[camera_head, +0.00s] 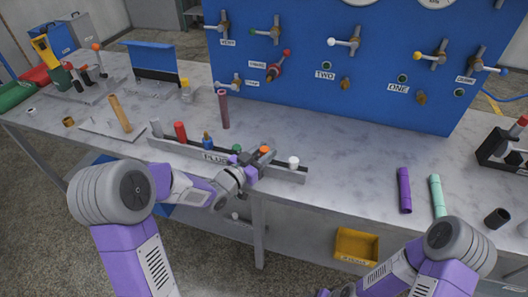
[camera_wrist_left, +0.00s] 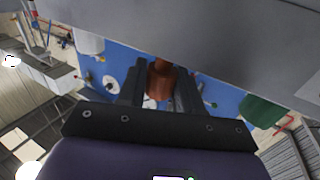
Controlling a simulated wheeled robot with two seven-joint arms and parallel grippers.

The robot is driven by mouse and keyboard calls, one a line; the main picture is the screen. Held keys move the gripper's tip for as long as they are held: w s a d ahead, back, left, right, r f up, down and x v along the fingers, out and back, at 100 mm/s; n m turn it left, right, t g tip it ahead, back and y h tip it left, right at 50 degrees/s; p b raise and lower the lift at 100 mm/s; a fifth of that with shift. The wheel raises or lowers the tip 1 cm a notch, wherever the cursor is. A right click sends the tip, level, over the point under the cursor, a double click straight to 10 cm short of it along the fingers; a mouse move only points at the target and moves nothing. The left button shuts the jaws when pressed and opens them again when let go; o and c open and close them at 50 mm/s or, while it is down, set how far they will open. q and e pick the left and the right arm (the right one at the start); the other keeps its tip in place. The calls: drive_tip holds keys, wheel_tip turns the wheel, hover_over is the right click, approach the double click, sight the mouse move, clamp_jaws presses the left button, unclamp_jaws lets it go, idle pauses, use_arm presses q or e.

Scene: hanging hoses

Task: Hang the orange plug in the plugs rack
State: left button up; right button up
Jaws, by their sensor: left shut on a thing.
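The plugs rack (camera_head: 290,174) is a long grey bar with a label, near the table's front edge. The orange plug (camera_head: 264,149) is at the rack, between the green plug (camera_head: 236,148) and the white plug (camera_head: 293,161). My left gripper (camera_head: 262,156) reaches the rack from the front and is shut on the orange plug. In the left wrist view the orange plug (camera_wrist_left: 160,82) sits between the fingers, against the rack's grey edge. Whether it is seated in a slot is hidden. My right gripper is out of view.
Red (camera_head: 180,132) and blue (camera_head: 207,141) plugs stand farther left along the rack. A dark reddish cylinder (camera_head: 223,110) stands behind it. Purple (camera_head: 404,190) and mint (camera_head: 437,195) tubes lie at right. The blue valve panel (camera_head: 330,100) rises behind.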

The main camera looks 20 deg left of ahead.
use_arm(q)
drive_tip(key=shift+f, duration=0.9)
drive_tip(key=o, duration=1.1)
drive_tip(key=p+v, duration=0.1)
drive_tip(key=v, duration=0.6)
drive_tip(key=shift+s+a, duration=0.15)
drive_tip(key=shift+s, duration=0.15)
